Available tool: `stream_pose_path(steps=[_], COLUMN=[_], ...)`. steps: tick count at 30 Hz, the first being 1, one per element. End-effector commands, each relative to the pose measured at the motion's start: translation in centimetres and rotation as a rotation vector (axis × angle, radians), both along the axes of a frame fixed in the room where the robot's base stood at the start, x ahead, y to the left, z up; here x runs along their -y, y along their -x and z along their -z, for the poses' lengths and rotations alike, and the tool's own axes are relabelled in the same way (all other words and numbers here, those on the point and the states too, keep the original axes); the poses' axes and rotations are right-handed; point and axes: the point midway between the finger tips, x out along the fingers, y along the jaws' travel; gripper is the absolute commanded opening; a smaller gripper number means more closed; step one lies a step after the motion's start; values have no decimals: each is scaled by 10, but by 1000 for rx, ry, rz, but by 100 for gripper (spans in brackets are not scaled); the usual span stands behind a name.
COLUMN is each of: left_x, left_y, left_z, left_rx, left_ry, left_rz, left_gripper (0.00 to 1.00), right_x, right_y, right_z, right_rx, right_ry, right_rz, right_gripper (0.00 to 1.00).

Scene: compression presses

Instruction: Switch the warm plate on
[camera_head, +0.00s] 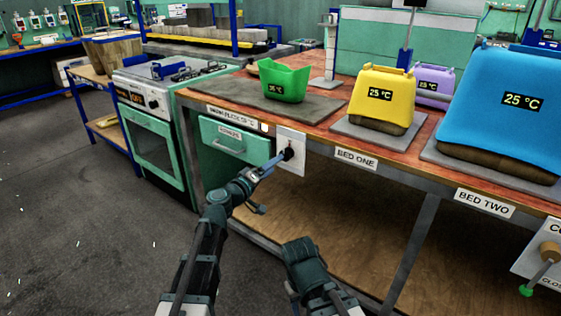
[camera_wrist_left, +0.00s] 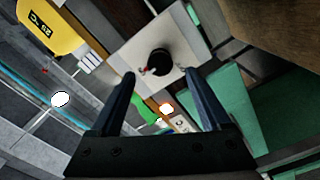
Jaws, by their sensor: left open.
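The warm plate (camera_head: 225,98) is a flat dark slab on the bench, with a green container (camera_head: 284,80) on it reading 25 °C. Below its edge, a pale switch panel (camera_head: 298,138) carries a round black knob (camera_head: 288,154). In the left wrist view, the panel (camera_wrist_left: 128,58) and black knob (camera_wrist_left: 159,62) with a small red mark lie just beyond the fingertips. My left gripper (camera_head: 274,163) is open and points at the knob; its fingers (camera_wrist_left: 158,77) stand to either side of the knob's line. Contact cannot be told.
A drawer (camera_head: 236,141) sits left of the panel and a green oven (camera_head: 155,145) further left. Yellow (camera_head: 384,98) and blue (camera_head: 515,120) containers stand on mats to the right. The floor at left is mostly clear.

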Motion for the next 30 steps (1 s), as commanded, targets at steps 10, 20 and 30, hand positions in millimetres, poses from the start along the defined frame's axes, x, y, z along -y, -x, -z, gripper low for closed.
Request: stream_pose_path(steps=[10, 20, 30], left_x=[-38, -47, -39], left_y=[54, 65, 72], left_z=[0, 0, 8], left_rx=[1, 0, -17], left_ry=[-1, -1, -40], left_rz=[0, 2, 33], left_gripper=[80, 80, 80], right_x=[0, 0, 0], right_y=[0, 0, 0], right_z=[0, 0, 0], right_rx=[0, 0, 0], right_ry=[0, 0, 0], right_rz=[0, 0, 0], right_gripper=[50, 50, 50])
